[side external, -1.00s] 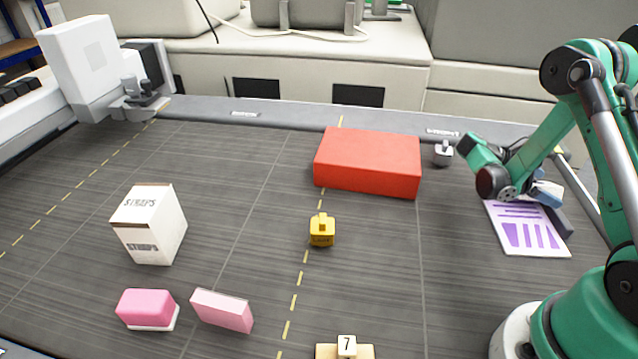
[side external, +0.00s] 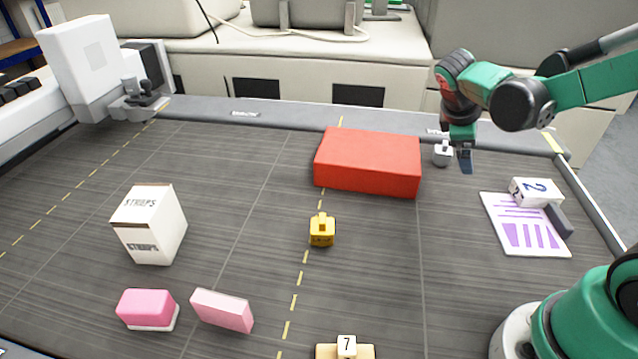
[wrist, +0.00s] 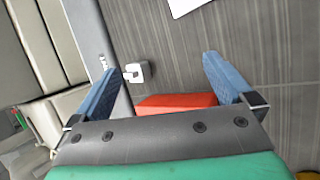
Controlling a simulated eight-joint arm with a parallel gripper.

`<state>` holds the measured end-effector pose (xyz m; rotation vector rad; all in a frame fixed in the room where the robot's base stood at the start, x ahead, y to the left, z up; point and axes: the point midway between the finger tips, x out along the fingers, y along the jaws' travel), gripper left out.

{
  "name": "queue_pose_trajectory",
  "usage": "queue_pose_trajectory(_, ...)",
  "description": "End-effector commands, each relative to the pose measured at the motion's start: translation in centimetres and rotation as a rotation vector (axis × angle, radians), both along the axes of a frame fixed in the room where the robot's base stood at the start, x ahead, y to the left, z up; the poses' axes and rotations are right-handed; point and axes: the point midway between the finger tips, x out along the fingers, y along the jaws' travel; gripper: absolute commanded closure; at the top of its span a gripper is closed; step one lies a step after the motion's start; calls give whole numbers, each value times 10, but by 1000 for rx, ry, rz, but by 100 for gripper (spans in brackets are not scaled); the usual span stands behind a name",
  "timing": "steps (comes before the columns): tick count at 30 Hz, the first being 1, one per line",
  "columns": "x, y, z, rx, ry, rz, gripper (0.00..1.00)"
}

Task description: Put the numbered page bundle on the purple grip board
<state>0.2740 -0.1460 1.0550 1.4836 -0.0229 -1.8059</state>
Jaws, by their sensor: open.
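The numbered page bundle, a white block marked 2 (side external: 536,191), sits on the upper right part of the purple grip board (side external: 522,233), a flat white board with purple bars and lines. The bundle appears to rest on the board's far edge, beside a dark grey bar (side external: 559,220); its exact overlap is unclear. My gripper (side external: 464,160) is raised, up and left of the board, apart from the bundle. In the wrist view its blue fingers (wrist: 160,72) are spread with nothing between them. A white corner, probably the board's, shows at the top.
A red box (side external: 368,164) and a small white knobbed item (side external: 443,153) are near my gripper. A yellow weight (side external: 322,231), white box (side external: 149,225), pink blocks (side external: 146,308) and a block marked 7 (side external: 346,347) stand left or in front. The table between is clear.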

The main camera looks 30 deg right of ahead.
Motion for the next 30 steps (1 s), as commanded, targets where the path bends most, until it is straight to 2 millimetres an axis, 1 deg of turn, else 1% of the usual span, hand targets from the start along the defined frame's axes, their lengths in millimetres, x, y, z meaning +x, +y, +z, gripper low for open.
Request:
queue_pose_trajectory(1, -1, 18, 6, 60, -104, -9, 0)
queue_pose_trajectory(6, -4, 78, 18, 324, -444, -115, 0)
queue_pose_trajectory(9, -9, 107, 23, 485, -592, -199, 0)
queue_pose_trajectory(12, -13, 128, 26, 616, -691, -276, 0)
queue_pose_trajectory(15, -16, 141, 28, 701, -745, -330, 0)
queue_pose_trajectory(18, -17, 146, 29, 740, -768, -358, 0)
queue_pose_trajectory(30, -17, 146, 29, 745, -772, -362, 0)
